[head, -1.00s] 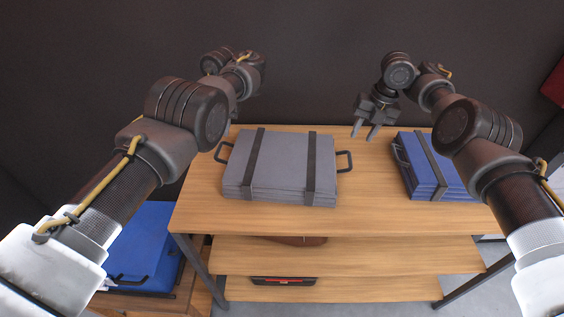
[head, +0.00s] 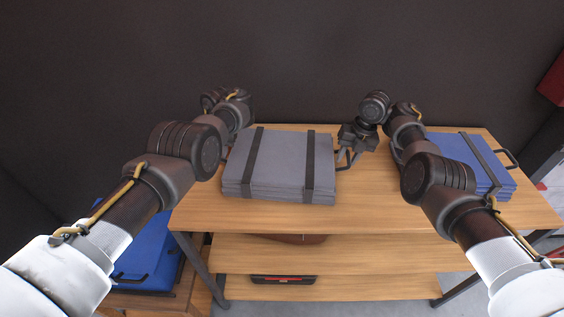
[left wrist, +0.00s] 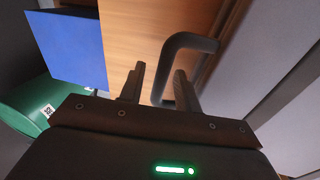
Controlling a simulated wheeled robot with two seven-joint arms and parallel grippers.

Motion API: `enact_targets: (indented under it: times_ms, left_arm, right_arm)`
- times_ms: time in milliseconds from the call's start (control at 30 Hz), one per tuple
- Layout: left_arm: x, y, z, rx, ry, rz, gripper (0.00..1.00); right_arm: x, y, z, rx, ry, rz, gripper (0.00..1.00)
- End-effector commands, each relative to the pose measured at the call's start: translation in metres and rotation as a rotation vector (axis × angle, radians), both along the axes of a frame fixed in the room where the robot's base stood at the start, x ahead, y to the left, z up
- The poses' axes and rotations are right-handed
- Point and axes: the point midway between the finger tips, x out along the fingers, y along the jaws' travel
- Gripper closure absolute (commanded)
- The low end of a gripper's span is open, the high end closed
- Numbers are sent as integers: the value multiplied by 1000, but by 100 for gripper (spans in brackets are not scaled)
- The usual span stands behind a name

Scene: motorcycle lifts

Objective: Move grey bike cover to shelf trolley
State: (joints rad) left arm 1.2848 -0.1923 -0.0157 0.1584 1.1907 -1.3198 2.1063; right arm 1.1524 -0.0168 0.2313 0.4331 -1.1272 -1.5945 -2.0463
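The grey bike cover (head: 278,165), a folded grey stack with two dark straps and a dark handle at each side, lies flat on the wooden top of a shelf unit (head: 400,210). My right gripper (head: 346,162) is at its right handle with fingers apart; whether they surround the handle is unclear. In the head view my left gripper is hidden behind my left arm, at the cover's left side. In the left wrist view the left gripper (left wrist: 160,82) is open, with the cover's left handle (left wrist: 188,40) between or just beyond its fingers. I cannot identify the shelf trolley for certain.
A blue folded cover (head: 467,160) lies on the right of the top, partly behind my right arm. Another blue cover (head: 150,250) lies lower left on a wooden stand. The lower shelves hold a brown item (head: 300,239) and a black-and-red item (head: 283,280). A dark wall stands behind.

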Motion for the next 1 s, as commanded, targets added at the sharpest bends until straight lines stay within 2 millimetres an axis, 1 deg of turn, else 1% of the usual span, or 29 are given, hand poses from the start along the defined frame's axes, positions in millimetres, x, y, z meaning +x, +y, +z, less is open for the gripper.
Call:
enact_targets:
  times_ms: [133,300,400,1000]
  left_arm:
    - [0,0,0,0,0,0,67]
    - [0,0,0,0,0,0,89]
    - [0,0,1,0,0,-1,100]
    - [0,-1,0,0,-1,-1,100]
  right_arm:
    - [0,0,0,0,0,0,67]
    - [0,0,0,0,0,-1,89]
    - [0,0,0,0,0,-1,100]
    - [0,0,1,0,0,-1,100]
